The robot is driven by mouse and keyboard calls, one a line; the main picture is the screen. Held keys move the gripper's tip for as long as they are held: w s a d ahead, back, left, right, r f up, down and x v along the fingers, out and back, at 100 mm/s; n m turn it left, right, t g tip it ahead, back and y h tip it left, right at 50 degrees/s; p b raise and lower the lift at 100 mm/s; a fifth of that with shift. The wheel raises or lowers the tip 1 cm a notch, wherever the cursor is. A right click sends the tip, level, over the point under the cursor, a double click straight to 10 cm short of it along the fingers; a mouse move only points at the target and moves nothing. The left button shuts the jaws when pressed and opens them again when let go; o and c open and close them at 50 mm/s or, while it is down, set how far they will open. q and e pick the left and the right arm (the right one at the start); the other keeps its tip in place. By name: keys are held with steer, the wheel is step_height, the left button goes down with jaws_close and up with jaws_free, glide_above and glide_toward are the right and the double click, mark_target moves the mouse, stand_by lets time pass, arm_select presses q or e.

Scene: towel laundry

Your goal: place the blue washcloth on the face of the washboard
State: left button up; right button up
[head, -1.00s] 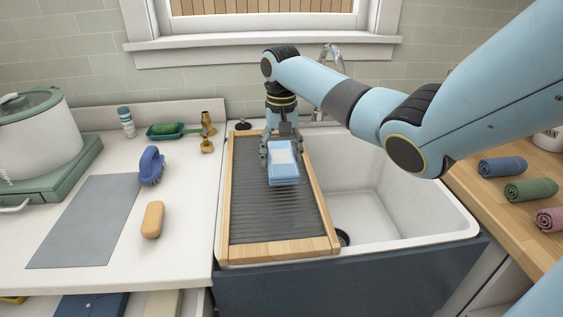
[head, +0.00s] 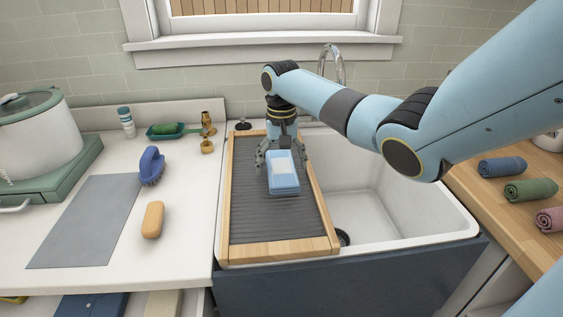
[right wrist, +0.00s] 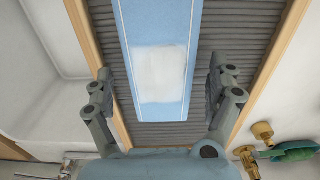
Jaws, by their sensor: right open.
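The blue washcloth (head: 284,184) is a folded light-blue rectangle with a whitish patch. It lies on the ribbed grey face of the washboard (head: 247,214), which has a wooden frame and rests over the left part of the sink. My right gripper (head: 281,156) is open at the far end of the cloth. In the right wrist view its fingers (right wrist: 160,86) stand apart on either side of the cloth (right wrist: 158,108), with gaps between them and its edges. My left gripper is not in view.
The sink basin (head: 363,197) is open right of the washboard. A yellow soap bar (head: 152,220), a blue brush (head: 151,166) and a grey mat (head: 85,222) lie on the left counter. Rolled blue (head: 502,167), green (head: 531,190) and pink (head: 551,219) cloths sit on the right wooden counter.

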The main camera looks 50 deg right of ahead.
mark_target(282, 166)
step_height(282, 166, up, 12)
steer(key=shift+r+b, duration=0.15)
steer(key=shift+b, duration=0.2)
steer(key=shift+s, duration=0.1)
stand_by(0.5)
